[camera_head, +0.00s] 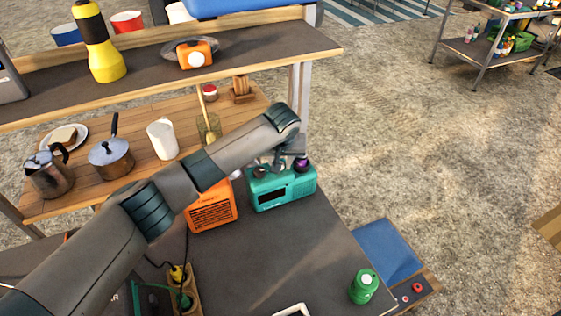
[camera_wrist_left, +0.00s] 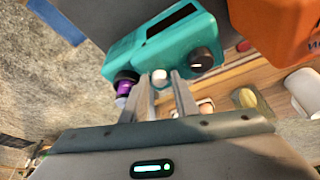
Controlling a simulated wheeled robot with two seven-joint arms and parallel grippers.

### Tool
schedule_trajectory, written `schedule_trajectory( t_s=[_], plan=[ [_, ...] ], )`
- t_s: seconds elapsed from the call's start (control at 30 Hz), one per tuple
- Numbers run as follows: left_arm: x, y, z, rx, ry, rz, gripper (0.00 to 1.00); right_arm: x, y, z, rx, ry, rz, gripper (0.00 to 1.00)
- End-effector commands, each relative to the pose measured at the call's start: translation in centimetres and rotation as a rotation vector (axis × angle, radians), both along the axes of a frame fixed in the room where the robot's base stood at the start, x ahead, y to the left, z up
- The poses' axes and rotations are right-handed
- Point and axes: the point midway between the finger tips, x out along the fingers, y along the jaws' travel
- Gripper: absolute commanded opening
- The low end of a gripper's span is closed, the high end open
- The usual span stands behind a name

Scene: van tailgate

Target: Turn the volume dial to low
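A teal radio (camera_head: 285,190) with a dark display stands on the dark tabletop. In the left wrist view the radio (camera_wrist_left: 150,48) carries a black dial (camera_wrist_left: 203,60), a small white knob (camera_wrist_left: 159,77) and a black knob with a purple part (camera_wrist_left: 125,82). The purple part (camera_head: 301,163) also shows in the head view. I cannot tell which one is the volume dial. My left gripper (camera_head: 277,163) is over the radio's top, fingers pointing at it. In the wrist view its fingers (camera_wrist_left: 158,84) are apart, with the white knob between their tips; contact cannot be told. My right gripper is out of view.
An orange box with a grille (camera_head: 212,208) stands left of the radio, under my left arm. A green canister (camera_head: 363,286) is at the front right. A shelf behind holds a pot (camera_head: 111,158) and a white jug (camera_head: 161,139). The tabletop before the radio is clear.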

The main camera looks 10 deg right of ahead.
Motion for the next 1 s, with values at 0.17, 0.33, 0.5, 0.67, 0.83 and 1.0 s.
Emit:
schedule_trajectory(
  t_s=[0.17,0.33,0.5,0.67,0.83,1.0],
  plan=[
    [0.0,0.0,0.0,0.0,0.0,0.0,0.0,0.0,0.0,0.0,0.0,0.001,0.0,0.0],
    [0.0,0.0,0.0,0.0,0.0,-0.005,0.0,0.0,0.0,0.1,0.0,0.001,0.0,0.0],
    [0.0,0.1,0.0,0.001,0.001,-0.033,0.0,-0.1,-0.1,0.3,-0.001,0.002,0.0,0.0],
    [0.0,0.2,0.1,0.0,0.002,-0.094,0.0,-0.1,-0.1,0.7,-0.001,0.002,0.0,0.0],
    [0.0,0.3,0.1,-0.001,0.003,-0.202,0.0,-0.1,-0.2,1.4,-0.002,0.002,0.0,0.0],
    [0.1,0.5,0.1,0.0,0.003,-0.345,0.0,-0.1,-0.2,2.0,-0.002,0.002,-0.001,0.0]
  ],
)
